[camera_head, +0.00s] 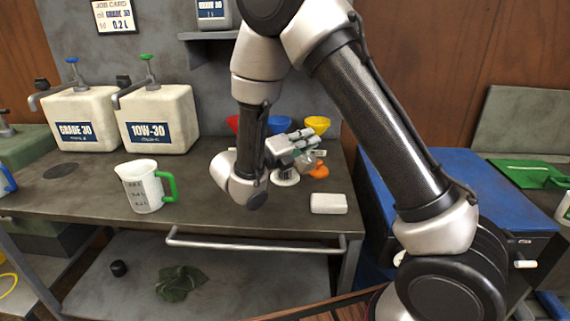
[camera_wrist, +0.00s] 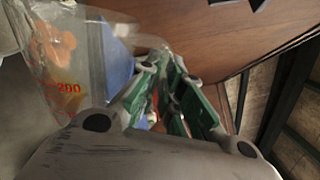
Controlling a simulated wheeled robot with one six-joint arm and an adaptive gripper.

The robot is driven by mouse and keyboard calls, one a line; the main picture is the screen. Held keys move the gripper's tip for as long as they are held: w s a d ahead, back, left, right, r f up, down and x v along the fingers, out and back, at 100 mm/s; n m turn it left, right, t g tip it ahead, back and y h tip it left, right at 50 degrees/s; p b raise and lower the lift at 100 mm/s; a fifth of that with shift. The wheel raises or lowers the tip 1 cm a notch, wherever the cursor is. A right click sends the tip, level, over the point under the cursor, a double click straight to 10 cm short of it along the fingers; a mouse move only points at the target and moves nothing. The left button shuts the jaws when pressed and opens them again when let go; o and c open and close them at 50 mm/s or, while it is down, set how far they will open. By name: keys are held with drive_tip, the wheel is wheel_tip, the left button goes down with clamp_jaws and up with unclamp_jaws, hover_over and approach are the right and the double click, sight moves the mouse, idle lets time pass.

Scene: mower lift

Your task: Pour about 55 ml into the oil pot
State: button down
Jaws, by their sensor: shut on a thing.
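My gripper (camera_head: 312,148) is above the back right of the workbench, partly behind my own arm. In the wrist view its green-padded fingers (camera_wrist: 172,85) are closed at a clear measuring cup (camera_wrist: 72,70) with red marks and a "200". The grip point is partly hidden, and the liquid level cannot be read. In the head view the clear cup is hard to make out. Below the gripper, a small white round container (camera_head: 285,179) with a dark marking stands on the bench; I cannot tell whether it is the oil pot. Orange items (camera_head: 318,171) lie beside it.
A white measuring jug (camera_head: 145,190) with a green handle stands at the bench's front left. A GRADE 30 can (camera_head: 80,115) and a 10W-30 can (camera_head: 160,115) stand behind it. A white block (camera_head: 329,204) lies at front right. Red, blue (camera_head: 280,124) and yellow funnels are behind.

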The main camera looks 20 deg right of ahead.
drive_tip(key=shift+f, duration=0.1)
drive_tip(key=shift+s+d+f+m, duration=0.1)
drive_tip(key=shift+s+m, duration=0.1)
drive_tip(key=shift+m, duration=0.1)
drive_tip(key=shift+s+d+m, duration=0.25)
drive_tip(key=shift+s+m, duration=0.25)
drive_tip(key=shift+m, duration=0.4)
drive_tip(key=shift+s+d+f+m, duration=0.1)
drive_tip(key=shift+s+f+m, duration=0.15)
drive_tip(key=shift+f+m, duration=0.4)
drive_tip(key=shift+s+d+f+m, duration=0.1)
drive_tip(key=shift+s+f+m, duration=0.15)
drive_tip(key=shift+m, duration=0.2)
drive_tip(key=s+f+m, duration=0.1)
drive_tip(key=m, duration=0.1)
drive_tip(key=s+d+f+m, duration=0.1)
drive_tip(key=s+m, duration=0.1)
drive_tip(key=s+d+f+m, duration=0.1)
drive_tip(key=m, duration=0.1)
drive_tip(key=shift+s+d+f+m+g, duration=0.2)
drive_tip(key=shift+s+f+m+g, duration=0.1)
drive_tip(key=shift+s+f+g, duration=0.1)
drive_tip(key=shift+s+d+f+m, duration=0.15)
drive_tip(key=shift+s+m, duration=0.1)
drive_tip(key=shift+m, duration=0.35)
drive_tip(key=shift+s+d+r+m, duration=0.1)
drive_tip(key=shift+s+m, duration=0.15)
drive_tip(key=shift+m, duration=0.35)
